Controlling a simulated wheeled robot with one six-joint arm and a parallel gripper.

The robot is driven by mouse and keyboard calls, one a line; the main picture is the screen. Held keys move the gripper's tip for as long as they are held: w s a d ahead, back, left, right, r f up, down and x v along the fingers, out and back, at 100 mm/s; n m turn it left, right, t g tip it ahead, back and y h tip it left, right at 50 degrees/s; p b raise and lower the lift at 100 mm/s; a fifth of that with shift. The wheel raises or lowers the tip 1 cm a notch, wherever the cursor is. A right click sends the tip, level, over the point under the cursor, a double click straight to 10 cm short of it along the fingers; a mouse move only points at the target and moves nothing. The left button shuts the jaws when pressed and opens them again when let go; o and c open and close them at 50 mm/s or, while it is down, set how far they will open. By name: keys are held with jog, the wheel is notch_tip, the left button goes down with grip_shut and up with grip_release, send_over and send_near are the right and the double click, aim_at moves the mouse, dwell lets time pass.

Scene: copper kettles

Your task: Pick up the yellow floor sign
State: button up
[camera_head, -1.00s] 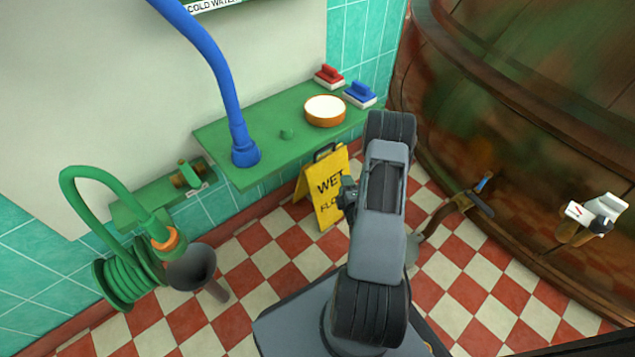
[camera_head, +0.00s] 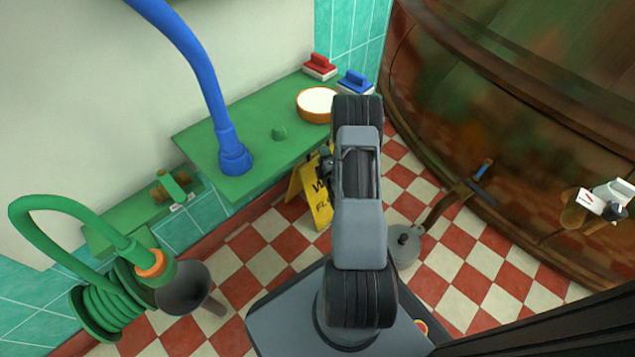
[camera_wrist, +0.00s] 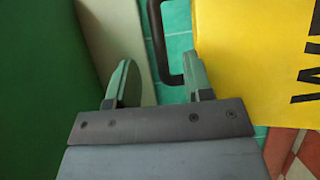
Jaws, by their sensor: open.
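The yellow floor sign (camera_head: 308,195) stands on the checkered floor below the green shelf, partly hidden behind my arm in the head view. In the wrist view its yellow panel (camera_wrist: 255,55) with black letters fills the upper right. Its dark handle (camera_wrist: 162,50) shows near the top middle, beyond and between my fingertips. My gripper (camera_wrist: 160,82) is open, with nothing between its two fingers. In the head view only a small dark part of my gripper (camera_head: 326,165) shows beside the sign's top.
The green shelf (camera_head: 230,150) juts out above the sign, holding an orange-rimmed round tub (camera_head: 314,105) and brushes. A green hose reel (camera_head: 105,305) and grey funnel (camera_head: 184,288) are at left. The copper kettle (camera_head: 500,110) curves along the right. Checkered floor lies between.

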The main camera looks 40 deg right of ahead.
jog(key=b+x, duration=0.2)
jog(key=x, duration=0.2)
jog(key=shift+a+f, duration=0.1)
jog(key=shift+w, duration=0.6)
grip_shut()
jog(key=shift+d+r, duration=0.25)
dwell(0.7)
